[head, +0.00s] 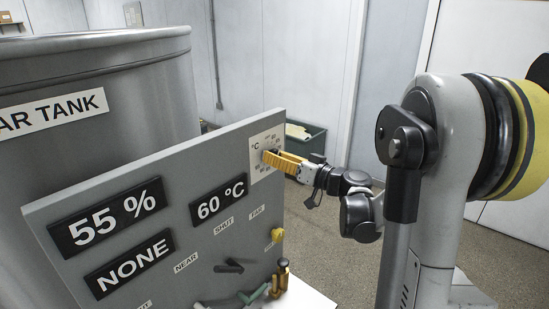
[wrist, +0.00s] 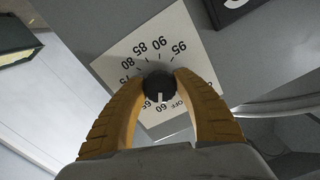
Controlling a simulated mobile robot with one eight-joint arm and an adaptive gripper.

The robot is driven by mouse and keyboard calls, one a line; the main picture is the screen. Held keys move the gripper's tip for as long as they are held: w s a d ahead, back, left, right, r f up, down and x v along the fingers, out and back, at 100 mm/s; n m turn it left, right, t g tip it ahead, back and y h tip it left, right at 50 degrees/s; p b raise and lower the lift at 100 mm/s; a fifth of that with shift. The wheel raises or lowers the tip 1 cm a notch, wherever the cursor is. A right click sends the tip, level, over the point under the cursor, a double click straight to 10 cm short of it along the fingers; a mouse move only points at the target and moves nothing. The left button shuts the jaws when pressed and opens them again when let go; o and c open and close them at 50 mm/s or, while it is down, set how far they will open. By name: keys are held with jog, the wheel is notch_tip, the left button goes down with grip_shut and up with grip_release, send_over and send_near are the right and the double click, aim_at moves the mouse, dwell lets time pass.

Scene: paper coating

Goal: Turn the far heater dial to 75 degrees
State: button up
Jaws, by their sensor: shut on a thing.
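The heater dial is a small round black knob (wrist: 159,82) in the wrist view, on a white scale plate (wrist: 150,48) printed with degree numbers and OFF. Its white mark points down in the picture, towards the 60. The 75 label is at the knob's left, partly covered by a finger. My gripper (head: 270,157) has yellow fingers and is shut on the knob, one finger on each side. In the head view the fingers hide the knob. The scale plate (head: 256,143) is at the panel's upper right.
The grey panel (head: 150,207) carries displays reading 60 °C (head: 219,200), 55 % (head: 108,214) and NONE (head: 129,263). Levers and a yellow knob (head: 277,235) stick out below my gripper. A metal tank (head: 150,90) stands behind the panel; a dark green bin (head: 305,138) is beyond.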

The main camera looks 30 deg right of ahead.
jog(key=m+b, duration=0.2)
jog(key=m, duration=0.2)
jog(key=m+b, duration=0.1)
jog(key=m, duration=0.3)
jog(key=shift+m, duration=0.4)
jog(key=m+b, duration=0.1)
jog(key=m, duration=0.3)
jog(key=shift+r+m+b, duration=0.15)
jog(key=shift+m+b, duration=0.35)
jog(key=shift+m, duration=1.7)
jog(key=o, duration=1.2)
jog(key=shift+a, duration=0.1)
